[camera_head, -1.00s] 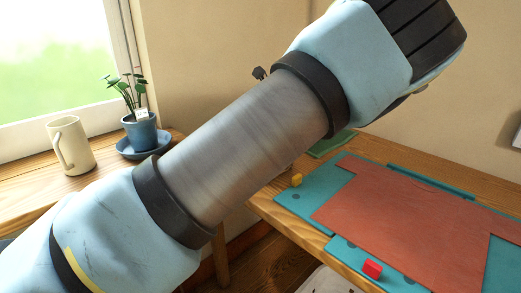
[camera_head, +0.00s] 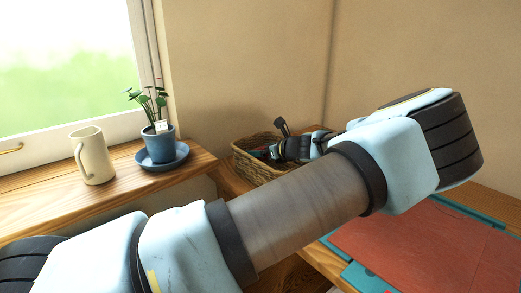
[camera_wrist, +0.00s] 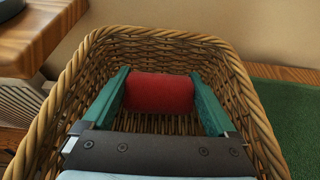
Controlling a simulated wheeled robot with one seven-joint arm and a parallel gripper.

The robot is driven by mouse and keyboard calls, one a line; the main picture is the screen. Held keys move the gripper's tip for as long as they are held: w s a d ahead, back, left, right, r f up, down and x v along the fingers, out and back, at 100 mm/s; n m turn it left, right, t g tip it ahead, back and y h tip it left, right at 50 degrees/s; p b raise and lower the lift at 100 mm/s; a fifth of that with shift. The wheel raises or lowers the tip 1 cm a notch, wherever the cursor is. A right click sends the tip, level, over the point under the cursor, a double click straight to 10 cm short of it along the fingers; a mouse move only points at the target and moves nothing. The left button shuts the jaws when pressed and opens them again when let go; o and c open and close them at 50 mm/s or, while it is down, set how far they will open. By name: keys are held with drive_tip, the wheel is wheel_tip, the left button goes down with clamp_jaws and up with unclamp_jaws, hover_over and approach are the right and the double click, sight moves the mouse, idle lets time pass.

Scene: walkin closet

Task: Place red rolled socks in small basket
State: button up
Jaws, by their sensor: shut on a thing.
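The red rolled socks (camera_wrist: 160,93) are between the two green fingers of my gripper (camera_wrist: 160,100) in the wrist view. My gripper is shut on them, one finger at each side. The small wicker basket (camera_wrist: 252,88) surrounds the socks and fingers in this view, and its woven floor shows below the socks. I cannot tell whether the socks touch that floor. In the head view the basket (camera_head: 243,163) stands in the corner, and the end of my arm reaches over it. The socks are not clearly visible there.
A cream mug (camera_head: 92,156) and a potted plant (camera_head: 159,140) on a blue saucer stand on the wooden ledge at the left. A red cloth (camera_head: 430,248) lies on a teal mat at the right. A green mat (camera_wrist: 290,115) lies right of the basket.

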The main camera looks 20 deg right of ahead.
drive_tip(key=shift+s+a+f, duration=0.1)
drive_tip(key=shift+f, duration=0.65)
drive_tip(key=o, duration=1)
drive_tip(key=shift+a+f, duration=0.1)
drive_tip(key=shift+c, duration=0.2)
drive_tip(key=shift+s+r, duration=0.1)
drive_tip(key=shift+r, duration=0.5)
drive_tip(key=b+v, duration=0.1)
drive_tip(key=v, duration=1.1)
drive_tip(key=shift+r+b, duration=0.3)
drive_tip(key=shift+b, duration=0.05)
